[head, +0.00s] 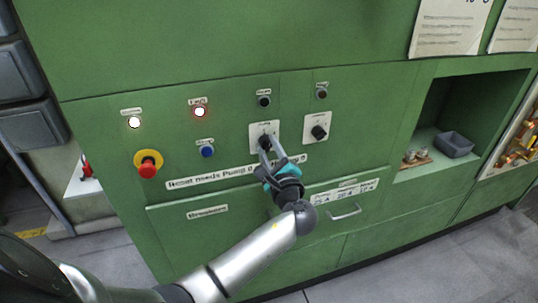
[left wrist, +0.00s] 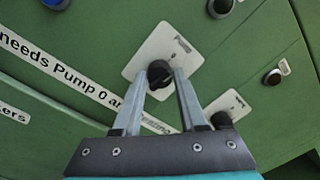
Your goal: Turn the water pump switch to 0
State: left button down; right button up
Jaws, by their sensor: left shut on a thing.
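The water pump switch is a black rotary knob (left wrist: 159,73) on a white square plate (head: 257,131) in the green panel. In the left wrist view the fingers (left wrist: 165,85) stand on either side of the knob. The knob's pointer and its exact setting cannot be made out. My right gripper is not in view.
A second black knob (head: 319,132) on a white plate sits just to the right. A red emergency button (head: 148,170), a blue button (head: 207,151) and lit white lamps (head: 134,122) are to the left. A drawer handle (head: 346,212) juts out below. An open niche holds a grey bin (head: 454,145).

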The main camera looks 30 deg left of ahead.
pick_arm(q)
jog(key=shift+f+n+b, duration=0.15)
jog(key=shift+n+b, duration=0.5)
jog(key=shift+n, duration=0.35)
jog(key=shift+c, duration=2.4)
grip_release()
jog(key=b+v, duration=0.1)
jog(key=v, duration=1.4)
jog(key=shift+d, duration=0.1)
